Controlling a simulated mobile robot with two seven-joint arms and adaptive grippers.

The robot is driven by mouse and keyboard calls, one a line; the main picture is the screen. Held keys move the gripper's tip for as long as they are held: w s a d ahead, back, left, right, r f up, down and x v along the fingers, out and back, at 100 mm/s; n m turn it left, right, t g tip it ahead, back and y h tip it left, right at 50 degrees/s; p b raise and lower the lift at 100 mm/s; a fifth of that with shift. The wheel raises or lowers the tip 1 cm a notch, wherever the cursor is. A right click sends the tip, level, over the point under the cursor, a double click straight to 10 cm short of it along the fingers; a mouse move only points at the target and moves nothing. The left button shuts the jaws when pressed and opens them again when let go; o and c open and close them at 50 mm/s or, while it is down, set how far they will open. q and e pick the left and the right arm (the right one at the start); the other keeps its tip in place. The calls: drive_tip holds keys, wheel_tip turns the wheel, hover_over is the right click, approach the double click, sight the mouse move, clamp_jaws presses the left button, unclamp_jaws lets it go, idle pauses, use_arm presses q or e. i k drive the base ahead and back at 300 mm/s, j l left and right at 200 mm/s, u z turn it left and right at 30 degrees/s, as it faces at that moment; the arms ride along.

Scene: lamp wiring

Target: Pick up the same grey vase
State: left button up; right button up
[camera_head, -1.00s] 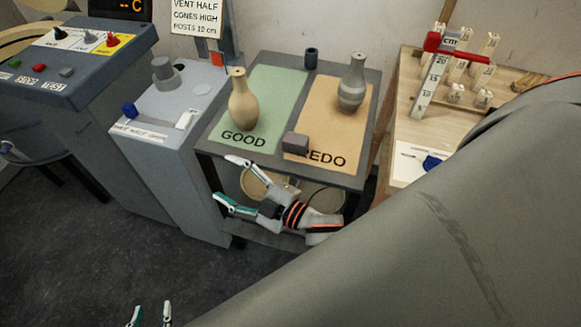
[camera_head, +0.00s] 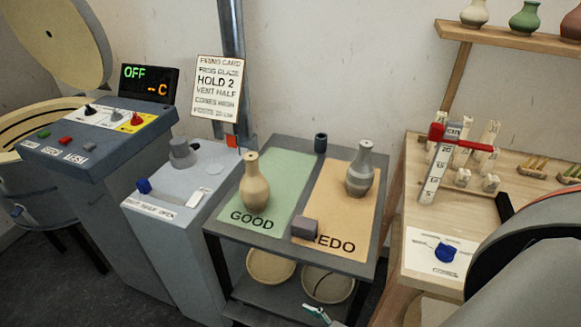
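The grey vase (camera_head: 360,170) stands upright on the orange REDO mat (camera_head: 337,208), near its back right. A tan vase (camera_head: 254,182) stands upright on the green GOOD mat (camera_head: 285,180) to its left. A teal fingertip, which looks like part of my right gripper (camera_head: 317,313), shows at the bottom edge, in front of the cart and well apart from the grey vase. The rest of that gripper is cut off, so its opening cannot be told. My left gripper is out of view.
A grey block (camera_head: 304,229) sits at the front of the mats, and a small dark cup (camera_head: 320,143) at the back. A wooden bench (camera_head: 415,205) with a height gauge (camera_head: 435,172) stands to the right. A grey control cabinet (camera_head: 165,215) stands to the left.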

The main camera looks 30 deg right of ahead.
sight(359, 177)
drive_tip(key=z, duration=1.45)
drive_tip(key=k+l+z, duration=0.1)
drive_tip(key=l, duration=0.3)
